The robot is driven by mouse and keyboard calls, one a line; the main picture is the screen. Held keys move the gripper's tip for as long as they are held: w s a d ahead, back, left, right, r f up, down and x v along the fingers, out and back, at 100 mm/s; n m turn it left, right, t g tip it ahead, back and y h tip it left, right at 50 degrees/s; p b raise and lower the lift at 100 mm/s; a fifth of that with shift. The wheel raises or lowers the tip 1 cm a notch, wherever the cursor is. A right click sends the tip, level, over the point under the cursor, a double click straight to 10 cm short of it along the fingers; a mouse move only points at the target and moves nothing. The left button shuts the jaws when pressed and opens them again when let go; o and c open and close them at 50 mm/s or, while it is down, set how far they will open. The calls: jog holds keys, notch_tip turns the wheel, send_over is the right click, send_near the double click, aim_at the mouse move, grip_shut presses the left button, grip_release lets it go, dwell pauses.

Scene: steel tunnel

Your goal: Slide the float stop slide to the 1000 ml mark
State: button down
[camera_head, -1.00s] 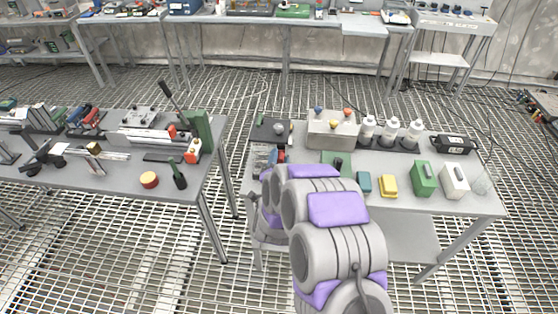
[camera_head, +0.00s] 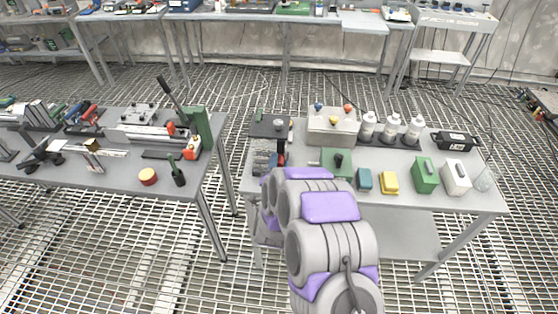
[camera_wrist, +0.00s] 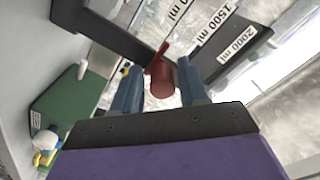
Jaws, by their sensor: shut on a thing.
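The red float stop slide (camera_wrist: 162,84), a round red knob with a thin red plate, shows in the middle of the wrist view. My gripper (camera_wrist: 160,92) has its two blue-grey fingers on either side of the knob and is shut on it. The scale (camera_wrist: 205,45) is a dark frame with white labels; "1500 ml" and "2000 ml" are readable, and another label is cut off at the top. The knob sits below and left of these labels in the picture. The 1000 ml mark cannot be read. In the head view my arm hides the gripper.
A green box (camera_wrist: 75,100) is at left in the wrist view. On the right-hand table (camera_head: 430,200) are a grey box with colored knobs (camera_head: 332,127), several white bottles (camera_head: 391,128), a yellow block (camera_head: 389,183) and a green block (camera_head: 425,174). A gap separates the left table (camera_head: 110,180).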

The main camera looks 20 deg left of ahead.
jog(key=c, duration=0.9)
grip_release()
jog(key=shift+a, duration=0.1)
jog(key=shift+p+v, duration=2.1)
jog(key=shift+v, duration=6.65)
jog(key=shift+a+f, duration=0.1)
jog(key=shift+f, duration=0.05)
